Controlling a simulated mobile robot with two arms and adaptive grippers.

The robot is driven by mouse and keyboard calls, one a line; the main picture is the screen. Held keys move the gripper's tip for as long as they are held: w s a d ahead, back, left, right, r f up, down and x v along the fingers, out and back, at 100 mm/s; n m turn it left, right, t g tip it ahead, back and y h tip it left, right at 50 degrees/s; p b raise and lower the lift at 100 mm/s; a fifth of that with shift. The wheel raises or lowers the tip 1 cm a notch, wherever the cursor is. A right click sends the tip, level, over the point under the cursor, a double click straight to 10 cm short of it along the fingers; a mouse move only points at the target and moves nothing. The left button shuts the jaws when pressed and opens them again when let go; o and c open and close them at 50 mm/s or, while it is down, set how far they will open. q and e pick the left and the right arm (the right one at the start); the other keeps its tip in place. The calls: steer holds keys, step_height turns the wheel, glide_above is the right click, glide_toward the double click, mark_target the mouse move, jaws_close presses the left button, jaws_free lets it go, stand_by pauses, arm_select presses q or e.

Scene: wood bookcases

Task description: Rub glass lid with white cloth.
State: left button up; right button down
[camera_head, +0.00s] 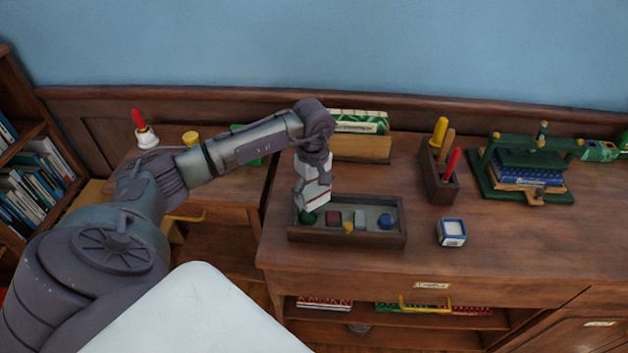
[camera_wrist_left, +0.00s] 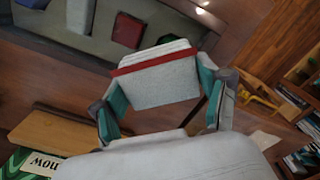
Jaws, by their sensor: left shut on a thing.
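My left gripper (camera_head: 313,182) is above the left end of a shallow wooden case (camera_head: 350,238) and points down. It is shut on a folded white cloth (camera_head: 317,197) with a red stripe. The cloth also shows between the fingers in the left wrist view (camera_wrist_left: 158,88). I cannot tell whether the cloth touches the case. Several small coloured pieces show inside the case, among them a blue one (camera_head: 385,221) and a dark red one (camera_head: 334,218). A glass lid cannot be made out clearly; it may be clear over this case. My right gripper is not in view.
A small blue and white box (camera_head: 452,232) stands right of the case. Behind are a wooden holder (camera_head: 438,176) with coloured handles and a green book press (camera_head: 525,170). A wooden block with green books (camera_head: 355,122) stands behind the gripper. The desk's right front is clear.

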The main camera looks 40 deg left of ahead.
arm_select(q)
step_height(320, 180, up, 2)
steer(key=shift+w+r+p, duration=0.1)
steer(key=shift+p, duration=0.3)
steer(key=shift+a+r+p, duration=0.1)
steer(key=shift+r+p, duration=0.3)
steer(key=shift+r, duration=0.3)
steer(key=shift+r+p, duration=0.35)
steer(key=shift+r, duration=0.3)
